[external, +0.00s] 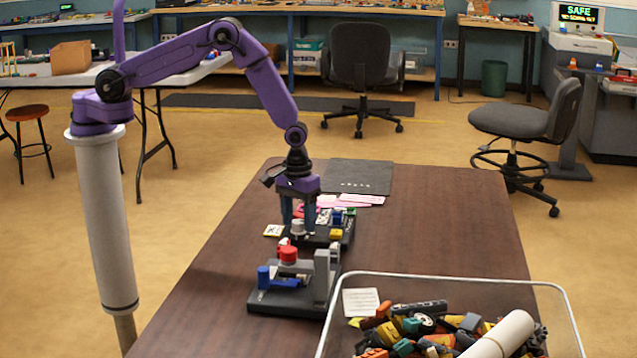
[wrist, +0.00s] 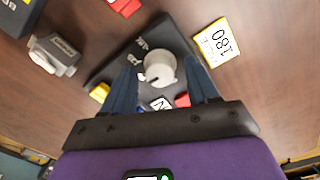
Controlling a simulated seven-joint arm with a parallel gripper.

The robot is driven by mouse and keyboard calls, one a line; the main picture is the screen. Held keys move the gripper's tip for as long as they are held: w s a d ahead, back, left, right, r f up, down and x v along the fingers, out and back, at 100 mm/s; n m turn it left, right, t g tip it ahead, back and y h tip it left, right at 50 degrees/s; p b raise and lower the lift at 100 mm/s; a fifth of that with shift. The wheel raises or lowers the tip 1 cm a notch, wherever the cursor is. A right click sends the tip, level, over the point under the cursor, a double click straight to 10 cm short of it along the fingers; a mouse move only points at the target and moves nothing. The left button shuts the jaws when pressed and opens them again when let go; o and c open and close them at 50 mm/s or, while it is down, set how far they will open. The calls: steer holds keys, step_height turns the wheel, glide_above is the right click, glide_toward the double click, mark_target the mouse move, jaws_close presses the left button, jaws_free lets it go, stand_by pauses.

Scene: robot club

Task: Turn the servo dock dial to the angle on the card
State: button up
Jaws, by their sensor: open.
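The servo dock (external: 321,242) is a dark plate on the brown table, also in the wrist view (wrist: 103,72). Its pale round dial (wrist: 161,70) has a dark mark near its lower left side; the dial also shows in the external view (external: 297,228). White markings on the dock are partly legible. My gripper (external: 298,221) points down over the dock. In the wrist view its open blue fingers stand on either side of the dial; contact cannot be told.
A fixture with a red knob (external: 289,253) and grey upright stands in front of the dock. A wire-rimmed bin (external: 340,300) of loose parts is at the front right. Pink cards (external: 362,199) and a black mat (external: 360,176) lie behind. The table's right side is clear.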

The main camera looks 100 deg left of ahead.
steer(key=shift+c, duration=0.2)
steer(key=c, duration=1)
steer(key=shift+m, duration=0.4)
steer(key=m, duration=0.3)
steer(key=shift+m, duration=0.3)
steer(key=m, duration=0.4)
steer(key=shift+m, duration=0.3)
steer(key=m, duration=0.4)
steer(key=shift+m, duration=0.3)
steer(key=m, duration=0.4)
steer(key=shift+m, duration=0.3)
